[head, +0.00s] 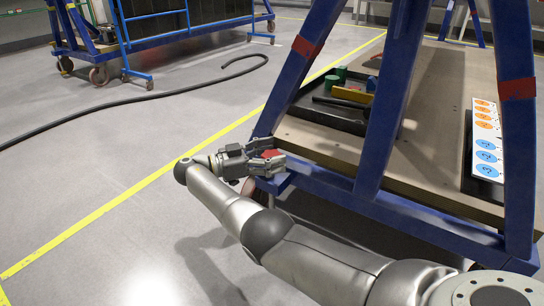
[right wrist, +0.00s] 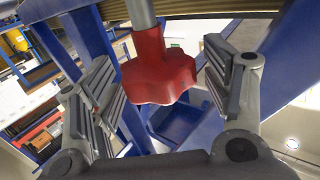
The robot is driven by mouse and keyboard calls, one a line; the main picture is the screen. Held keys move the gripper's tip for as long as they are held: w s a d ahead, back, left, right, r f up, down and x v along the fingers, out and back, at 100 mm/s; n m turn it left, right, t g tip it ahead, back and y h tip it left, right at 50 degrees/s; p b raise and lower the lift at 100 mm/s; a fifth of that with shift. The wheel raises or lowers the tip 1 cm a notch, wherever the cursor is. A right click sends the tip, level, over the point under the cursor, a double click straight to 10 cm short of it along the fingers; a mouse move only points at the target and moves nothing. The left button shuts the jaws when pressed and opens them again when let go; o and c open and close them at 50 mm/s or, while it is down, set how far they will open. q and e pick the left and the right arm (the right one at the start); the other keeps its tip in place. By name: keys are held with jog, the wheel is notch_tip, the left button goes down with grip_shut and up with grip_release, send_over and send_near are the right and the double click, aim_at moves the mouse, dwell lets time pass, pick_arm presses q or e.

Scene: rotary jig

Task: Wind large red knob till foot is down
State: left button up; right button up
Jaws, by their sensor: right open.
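The large red knob (right wrist: 158,72) shows in the right wrist view as a lobed red handle on a grey metal shaft (right wrist: 141,14). It sits between the two fingers of my right gripper (right wrist: 160,92), with a visible gap on both sides. In the head view my right gripper (head: 278,163) is at the corner of the blue jig frame (head: 365,200), and a bit of the red knob (head: 271,153) shows between its fingers. The gripper is open around the knob. The foot cannot be made out in either view. My left gripper is not in view.
A wooden shelf (head: 425,180) on the jig holds a black tray (head: 325,117) with tools and green parts. A sheet with orange and blue circles (head: 486,140) lies at right. A black hose (head: 130,98) lies on the floor. The floor left of the yellow line is mostly clear.

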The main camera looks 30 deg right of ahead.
aim_at(272, 154)
notch_tip(272, 154, up, 10)
jog(key=shift+f, duration=0.25)
dwell(0.4)
